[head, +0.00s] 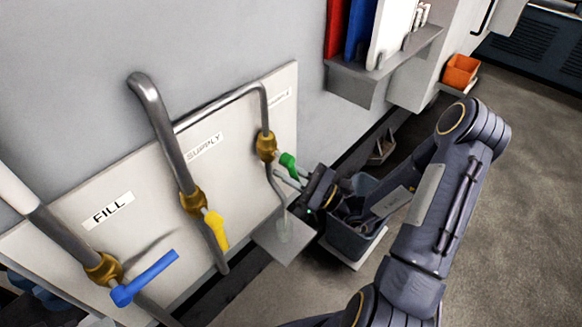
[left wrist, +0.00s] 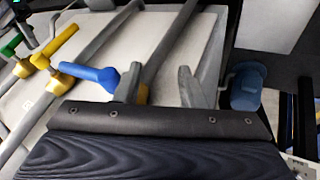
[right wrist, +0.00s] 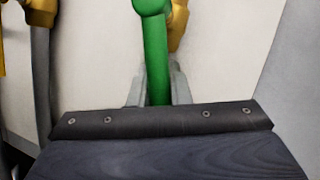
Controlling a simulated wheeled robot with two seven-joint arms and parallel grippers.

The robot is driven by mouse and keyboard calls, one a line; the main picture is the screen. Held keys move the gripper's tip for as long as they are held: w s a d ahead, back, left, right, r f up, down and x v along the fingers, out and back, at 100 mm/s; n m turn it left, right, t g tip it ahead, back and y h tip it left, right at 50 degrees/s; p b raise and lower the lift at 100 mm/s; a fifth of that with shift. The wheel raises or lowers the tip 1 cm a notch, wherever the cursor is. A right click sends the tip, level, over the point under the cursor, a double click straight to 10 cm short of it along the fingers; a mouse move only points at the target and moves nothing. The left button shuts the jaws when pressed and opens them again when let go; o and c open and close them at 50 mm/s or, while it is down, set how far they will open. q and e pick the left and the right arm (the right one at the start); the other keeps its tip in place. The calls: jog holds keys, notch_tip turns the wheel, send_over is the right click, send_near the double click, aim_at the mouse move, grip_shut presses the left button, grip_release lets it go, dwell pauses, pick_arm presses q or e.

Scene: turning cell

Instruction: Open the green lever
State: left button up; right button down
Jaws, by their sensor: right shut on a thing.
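The green lever (head: 289,164) sits on a brass valve (head: 266,146) on the pipe under the right-hand label, at the right of the wall panel. My right gripper (head: 287,179) reaches it from the right. In the right wrist view the green lever (right wrist: 155,52) runs down between the two fingers of my right gripper (right wrist: 157,88), which are shut on it. My left gripper (left wrist: 160,88) shows in the left wrist view with its fingers apart and nothing held between them. The lever's lower end is hidden behind the gripper body.
A yellow lever (head: 215,228) on the SUPPLY pipe and a blue lever (head: 146,277) on the FILL pipe share the panel (head: 70,240). A grey bin (head: 352,241) stands under my right arm. A shelf (head: 385,66) with binders and an orange box (head: 461,70) are farther right.

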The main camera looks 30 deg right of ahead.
jog(key=shift+s+a+f+m+t+h, duration=0.1)
jog(key=shift+a+m+t+h, duration=0.2)
jog(key=shift+m, duration=0.35)
jog(key=shift+s+a+f+m+t+h, duration=0.1)
jog(key=shift+a+m+t, duration=0.1)
jog(key=shift+m+t, duration=0.35)
jog(key=c, duration=1.3)
grip_release()
jog(key=shift+r, duration=0.1)
jog(key=shift+c, duration=0.2)
jog(key=b+v, duration=0.1)
jog(key=v, duration=0.6)
jog(key=shift+s+d, duration=0.2)
jog(key=shift+s, duration=0.1)
jog(key=shift+c, duration=0.3)
